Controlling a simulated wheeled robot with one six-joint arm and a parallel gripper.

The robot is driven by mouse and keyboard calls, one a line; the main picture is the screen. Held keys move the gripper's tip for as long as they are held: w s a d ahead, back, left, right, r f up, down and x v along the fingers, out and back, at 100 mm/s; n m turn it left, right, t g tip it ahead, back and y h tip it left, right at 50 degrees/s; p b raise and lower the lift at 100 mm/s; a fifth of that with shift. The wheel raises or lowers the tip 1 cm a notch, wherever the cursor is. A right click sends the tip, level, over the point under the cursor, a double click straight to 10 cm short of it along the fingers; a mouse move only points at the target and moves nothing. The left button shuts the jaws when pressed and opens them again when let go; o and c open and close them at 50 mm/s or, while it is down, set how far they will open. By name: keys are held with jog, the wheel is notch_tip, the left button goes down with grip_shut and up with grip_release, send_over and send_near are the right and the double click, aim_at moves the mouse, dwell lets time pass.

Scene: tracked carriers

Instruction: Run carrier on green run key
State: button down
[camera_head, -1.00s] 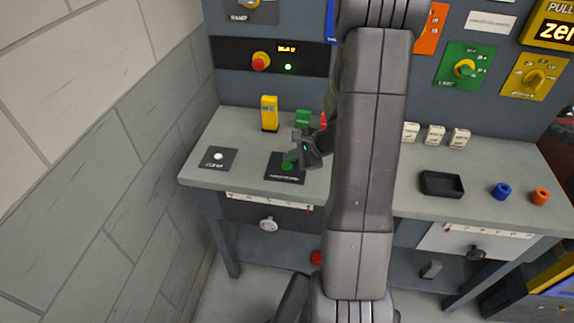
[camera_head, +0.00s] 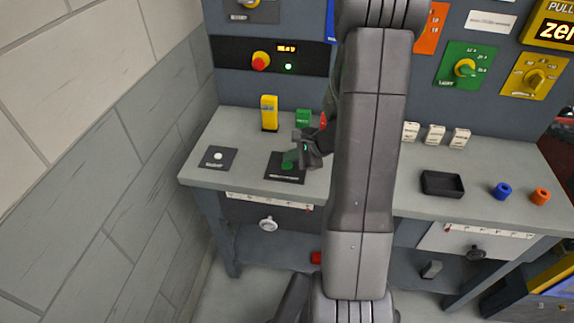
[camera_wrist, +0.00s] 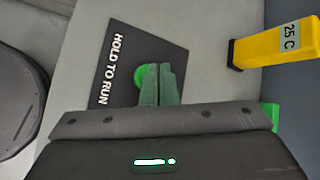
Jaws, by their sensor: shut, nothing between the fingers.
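The green run key (camera_head: 287,166) is a round green button on a dark plate (camera_head: 293,179) on the grey bench. In the wrist view the plate reads "HOLD TO RUN" (camera_wrist: 108,64), and part of the green key (camera_wrist: 140,76) shows behind my fingertips. My gripper (camera_head: 292,157) is shut and empty, its green-tinted fingers together over the key. In the wrist view the fingertips (camera_wrist: 158,70) overlap the key's right side; I cannot tell whether they press it. I cannot pick out a carrier with certainty; my arm hides the middle of the bench.
A yellow block (camera_head: 269,114) marked "25 C" in the wrist view and a green block (camera_head: 303,118) stand behind the plate. A dark plate with a white button (camera_head: 217,156) lies left. A red knob (camera_head: 261,61) is on the back panel. A black tray (camera_head: 442,184) sits right.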

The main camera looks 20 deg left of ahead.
aim_at(291, 166)
jog(key=shift+f+b, duration=0.35)
jog(key=shift+f+b, duration=0.55)
dwell(0.6)
jog(key=shift+r, duration=0.15)
dwell(3.4)
jog(key=shift+r+p, duration=0.65)
jog(key=shift+r, duration=0.2)
jog(key=shift+r+p, duration=1.85)
jog(key=shift+r, duration=0.6)
